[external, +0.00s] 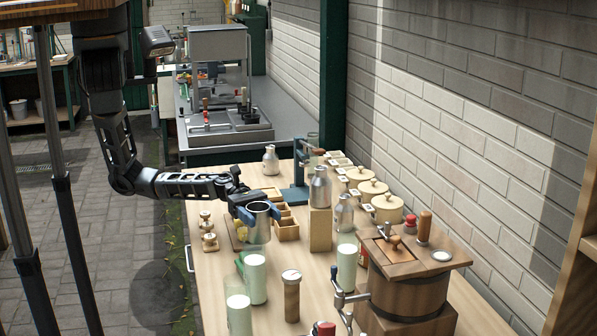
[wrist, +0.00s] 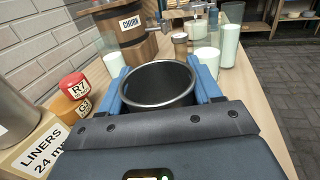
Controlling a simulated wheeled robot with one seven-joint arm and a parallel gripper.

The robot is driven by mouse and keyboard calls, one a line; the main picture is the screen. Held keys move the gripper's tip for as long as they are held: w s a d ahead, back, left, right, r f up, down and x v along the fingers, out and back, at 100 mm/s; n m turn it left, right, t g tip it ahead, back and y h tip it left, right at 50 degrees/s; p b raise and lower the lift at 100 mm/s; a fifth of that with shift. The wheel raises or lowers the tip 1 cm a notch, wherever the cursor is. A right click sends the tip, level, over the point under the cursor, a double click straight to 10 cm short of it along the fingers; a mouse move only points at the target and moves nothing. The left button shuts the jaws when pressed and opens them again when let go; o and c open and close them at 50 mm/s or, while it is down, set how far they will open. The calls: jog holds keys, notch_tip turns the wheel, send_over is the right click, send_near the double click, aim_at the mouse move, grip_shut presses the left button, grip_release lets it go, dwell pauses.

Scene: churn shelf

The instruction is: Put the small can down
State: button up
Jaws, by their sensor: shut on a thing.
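The small can (external: 258,226) is a grey metal cylinder with an open top and a bright rim. In the wrist view the can (wrist: 158,84) stands upright between the blue fingers, and its inside looks dark and empty. My gripper (external: 257,214) is shut on the can, with one finger on each side near the rim. The can is over the left part of the wooden table (external: 215,290), behind the milk glasses. I cannot tell whether its base touches the table.
Milk-filled glasses (external: 255,280) stand just in front of the can. A wooden block (external: 320,230) with a metal bottle (external: 320,187) is to its right, near small wooden boxes (external: 287,230). The churn (external: 408,290) is front right. Labelled red (wrist: 74,86) and orange jars show in the wrist view.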

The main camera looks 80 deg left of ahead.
jog(key=shift+d+r+m+g, duration=0.3)
jog(key=shift+m+g, duration=0.1)
jog(key=shift+g, duration=0.2)
jog(key=shift+w+d+f+g, duration=0.1)
jog(key=shift+d+f+g, duration=0.1)
jog(key=shift+f+g, duration=0.1)
jog(key=w+d+m+g, duration=0.25)
jog(key=w+d, duration=0.45)
jog(key=d, duration=0.5)
jog(key=shift+g+h, duration=0.3)
jog(key=shift+g, duration=0.05)
jog(key=shift+w+a+f, duration=0.1)
jog(key=shift+f, duration=1.55)
jog(key=shift+w+a+f, duration=0.1)
jog(key=shift+f, duration=1.5)
jog(key=shift+f+b, duration=0.35)
jog(key=shift+f, duration=0.2)
jog(key=o, duration=1.2)
jog(key=shift+c, duration=0.2)
